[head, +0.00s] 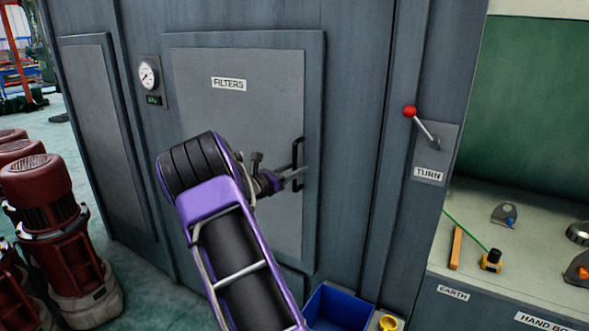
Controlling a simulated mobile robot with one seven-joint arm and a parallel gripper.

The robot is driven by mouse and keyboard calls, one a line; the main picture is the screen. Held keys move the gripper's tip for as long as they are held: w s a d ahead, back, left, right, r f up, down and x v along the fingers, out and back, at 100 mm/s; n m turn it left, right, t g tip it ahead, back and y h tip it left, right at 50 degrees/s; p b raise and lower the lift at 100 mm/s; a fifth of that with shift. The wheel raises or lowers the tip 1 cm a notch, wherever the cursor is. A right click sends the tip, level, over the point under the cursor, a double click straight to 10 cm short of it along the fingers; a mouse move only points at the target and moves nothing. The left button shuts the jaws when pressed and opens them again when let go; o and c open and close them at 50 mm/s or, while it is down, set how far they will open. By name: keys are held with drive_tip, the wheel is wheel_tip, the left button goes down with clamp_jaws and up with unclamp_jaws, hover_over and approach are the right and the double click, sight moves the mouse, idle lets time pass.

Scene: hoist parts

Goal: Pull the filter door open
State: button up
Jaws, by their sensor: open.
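The filter door (200,97) is a grey panel labelled FILTERS, set in a raised frame on the dark grey cabinet. It looks closed. Its black vertical bar handle (298,152) is on the door's right side. My gripper (298,176) is open at the handle, its fingers pointing right and overlapping the handle's middle in the head view. I cannot tell whether the fingers are around the handle or just in front of it. My purple and black arm covers the lower middle of the door.
A gauge (147,75) is left of the door. A red-knobbed lever (410,112) marked TURN is to the right. A blue bin (340,308) stands low in front. Red motors (42,190) stand at left. A bench (470,235) with small parts is at right.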

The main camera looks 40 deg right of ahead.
drive_tip(key=shift+d, duration=0.15)
clamp_jaws()
idle(1.4)
